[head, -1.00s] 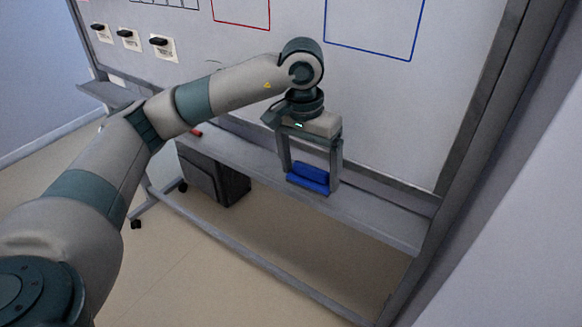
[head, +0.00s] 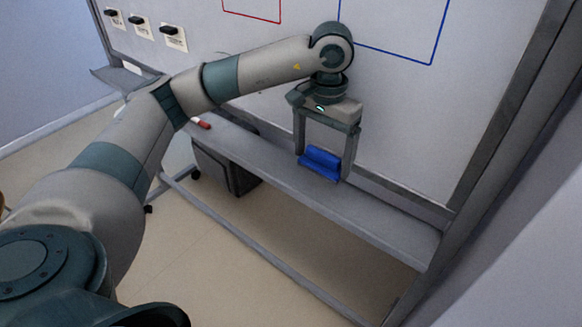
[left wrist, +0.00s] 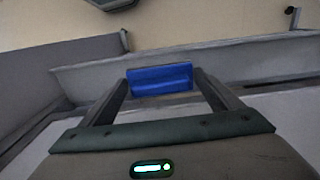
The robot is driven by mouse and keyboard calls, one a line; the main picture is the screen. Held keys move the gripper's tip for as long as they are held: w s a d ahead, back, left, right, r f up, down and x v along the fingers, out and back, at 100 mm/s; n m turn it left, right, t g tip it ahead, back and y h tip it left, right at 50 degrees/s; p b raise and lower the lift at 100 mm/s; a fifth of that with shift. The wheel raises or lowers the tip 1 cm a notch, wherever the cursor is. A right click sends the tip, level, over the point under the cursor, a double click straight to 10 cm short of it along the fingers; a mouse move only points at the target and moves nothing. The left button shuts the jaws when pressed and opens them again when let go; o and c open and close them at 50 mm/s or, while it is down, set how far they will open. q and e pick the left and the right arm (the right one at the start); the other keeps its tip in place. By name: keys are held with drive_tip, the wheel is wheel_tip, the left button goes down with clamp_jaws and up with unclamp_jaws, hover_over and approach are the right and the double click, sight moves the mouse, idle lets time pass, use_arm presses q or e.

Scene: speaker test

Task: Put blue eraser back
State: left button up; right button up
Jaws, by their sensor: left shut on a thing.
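The blue eraser (head: 322,162) is between the fingers of my left gripper (head: 323,168), in front of the whiteboard and over the grey tray ledge (head: 385,220). My left gripper is shut on it, fingers pointing down. In the left wrist view the eraser (left wrist: 160,79) spans the gap between the fingertips, with the ledge (left wrist: 240,65) behind it. I cannot tell whether the eraser touches the ledge. My right gripper is not in view.
A red marker (head: 201,122) lies on the ledge to the left. A dark box (head: 225,170) stands below the ledge. The ledge right of the gripper is clear.

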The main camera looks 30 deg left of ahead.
use_arm(q)
drive_tip(key=a+f+p, duration=0.1)
drive_tip(key=a, duration=0.2)
drive_tip(key=w+a+f+p, duration=0.1)
drive_tip(key=a+f+p, duration=0.1)
drive_tip(key=a, duration=0.1)
drive_tip(key=w+a+f+p, duration=0.1)
drive_tip(key=a+f, duration=0.1)
drive_tip(key=a, duration=0.1)
drive_tip(key=shift+w+a+f+p, duration=0.25)
drive_tip(key=shift+a+p, duration=0.05)
drive_tip(key=shift+p, duration=0.1)
drive_tip(key=shift+w+a+f, duration=0.1)
drive_tip(key=shift+a+f, duration=0.25)
drive_tip(key=shift+f+p, duration=0.6)
drive_tip(key=shift+p, duration=0.15)
drive_tip(key=shift+f+p, duration=0.6)
drive_tip(key=shift+f, duration=0.85)
